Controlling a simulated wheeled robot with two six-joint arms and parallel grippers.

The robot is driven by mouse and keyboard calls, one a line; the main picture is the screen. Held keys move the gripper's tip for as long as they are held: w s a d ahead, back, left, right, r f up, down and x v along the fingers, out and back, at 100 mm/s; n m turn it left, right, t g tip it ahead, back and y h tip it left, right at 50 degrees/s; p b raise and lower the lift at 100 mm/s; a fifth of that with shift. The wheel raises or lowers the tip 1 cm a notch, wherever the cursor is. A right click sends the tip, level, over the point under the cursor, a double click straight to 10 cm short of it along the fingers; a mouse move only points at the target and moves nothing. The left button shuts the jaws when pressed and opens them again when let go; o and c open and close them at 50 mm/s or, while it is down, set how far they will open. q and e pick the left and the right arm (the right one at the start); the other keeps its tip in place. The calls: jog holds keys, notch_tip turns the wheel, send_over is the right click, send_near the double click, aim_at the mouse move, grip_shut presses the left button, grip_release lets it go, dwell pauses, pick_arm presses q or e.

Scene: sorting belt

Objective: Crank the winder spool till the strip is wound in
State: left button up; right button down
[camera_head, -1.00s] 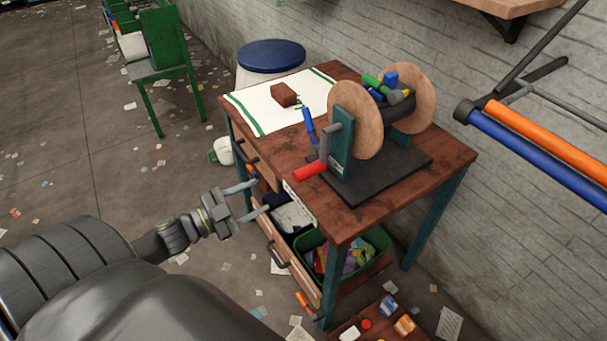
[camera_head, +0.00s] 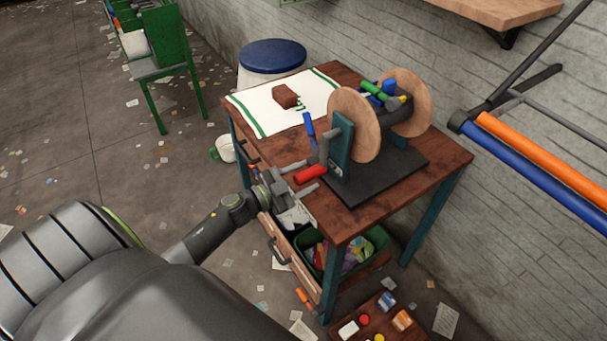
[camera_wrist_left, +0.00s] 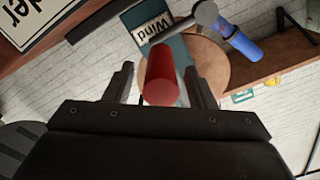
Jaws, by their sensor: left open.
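The winder spool (camera_head: 352,118) stands on a dark base plate (camera_head: 395,178) on the wooden table, with two round tan discs and a teal upright. Its crank has a red handle (camera_head: 311,173) at the near side; the handle also shows in the left wrist view (camera_wrist_left: 160,77). A blue grip (camera_head: 308,124) sits at the crank's other end. My left gripper (camera_head: 305,179) is open, its fingers to either side of the red handle; I cannot tell whether they touch it. Colored pieces (camera_head: 380,92) show between the discs. No strip can be made out clearly. My right gripper is not in view.
A brown block (camera_head: 285,97) lies on a white cloth (camera_head: 252,107) at the table's back left. Open drawers and a green bin (camera_head: 376,238) are below the table. An orange and blue rail (camera_head: 545,150) is at the right. A blue-topped stool (camera_head: 272,55) stands behind.

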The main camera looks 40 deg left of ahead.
pick_arm(q)
jog(key=shift+w, duration=0.15)
jog(key=c, duration=1)
grip_shut()
jog(key=shift+a+f, duration=0.1)
